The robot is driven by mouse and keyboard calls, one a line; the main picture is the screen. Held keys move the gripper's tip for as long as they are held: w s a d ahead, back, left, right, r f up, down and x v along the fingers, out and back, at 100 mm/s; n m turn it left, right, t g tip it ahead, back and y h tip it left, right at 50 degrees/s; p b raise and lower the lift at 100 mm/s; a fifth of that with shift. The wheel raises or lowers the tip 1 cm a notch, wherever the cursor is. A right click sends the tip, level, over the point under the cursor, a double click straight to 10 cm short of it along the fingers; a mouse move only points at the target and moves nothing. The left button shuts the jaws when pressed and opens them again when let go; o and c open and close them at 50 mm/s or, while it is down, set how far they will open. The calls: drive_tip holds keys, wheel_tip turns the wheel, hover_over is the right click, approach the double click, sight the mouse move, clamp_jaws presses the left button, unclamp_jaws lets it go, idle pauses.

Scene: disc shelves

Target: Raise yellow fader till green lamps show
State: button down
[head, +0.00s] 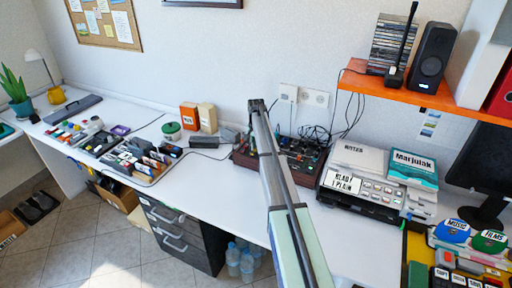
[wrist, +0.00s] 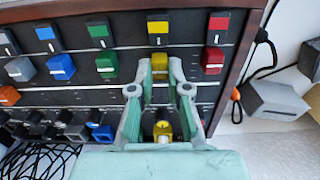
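The mixer panel (head: 307,165) is a dark board with a wooden rim, on the desk below my gripper (head: 257,104). In the wrist view, the yellow fader cap (wrist: 159,62) shows between the two fingertips of my gripper (wrist: 160,68). The fingers stand apart, with a small gap beside the cap; I cannot tell how far above it they are. A yellow square (wrist: 158,16) lies above it in the same column, and a yellow knob (wrist: 162,130) shows lower between the fingers. I cannot make out any lit green lamps.
A green cap (wrist: 107,63) is left of the yellow one and a red cap (wrist: 213,58) right. A grey box (wrist: 275,99) and cables lie beside the panel. A printer-like device (head: 362,190) stands to the right, under an orange shelf (head: 395,92).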

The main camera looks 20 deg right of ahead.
drive_tip(key=shift+w+d+b, duration=0.3)
drive_tip(key=shift+w+d, duration=0.65)
drive_tip(key=shift+d, duration=0.2)
drive_tip(key=shift+s, duration=0.1)
drive_tip(key=c, duration=1.1)
unclamp_jaws()
drive_tip(key=shift+a, duration=0.1)
drive_tip(key=shift+r, duration=0.1)
wheel_tip(320, 180, up, 12)
drive_tip(key=shift+f, duration=0.1)
